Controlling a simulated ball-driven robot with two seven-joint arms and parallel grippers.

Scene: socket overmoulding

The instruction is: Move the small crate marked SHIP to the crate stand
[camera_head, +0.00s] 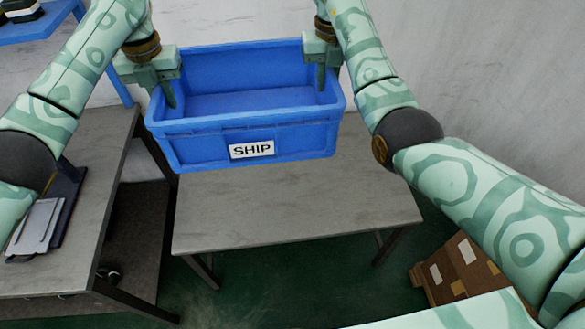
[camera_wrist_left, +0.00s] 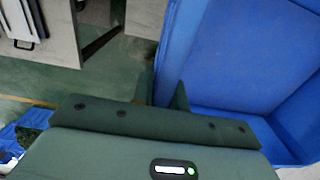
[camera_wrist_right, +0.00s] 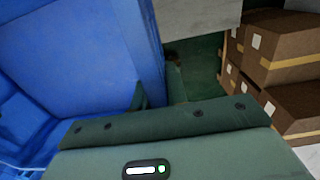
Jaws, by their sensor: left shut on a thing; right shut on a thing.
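The small blue crate (camera_head: 298,143) has a white label reading SHIP on its front wall and looks empty inside. In the head view it is above a grey table, with the table's top showing in front of it. My left gripper (camera_head: 170,92) is shut on the crate's left wall. My right gripper (camera_head: 321,75) is shut on its right wall. The crate also fills the right of the left wrist view (camera_wrist_left: 225,55) and the left of the right wrist view (camera_wrist_right: 75,55). I cannot tell from the pictures which surface is the crate stand.
The grey table (camera_head: 290,208) has a bare top. A second bench (camera_head: 85,230) stands at the left with a clipboard (camera_head: 38,225) on it. Brown cartons (camera_head: 455,268) are on the floor at the right. A blue shelf (camera_head: 40,25) is at the upper left.

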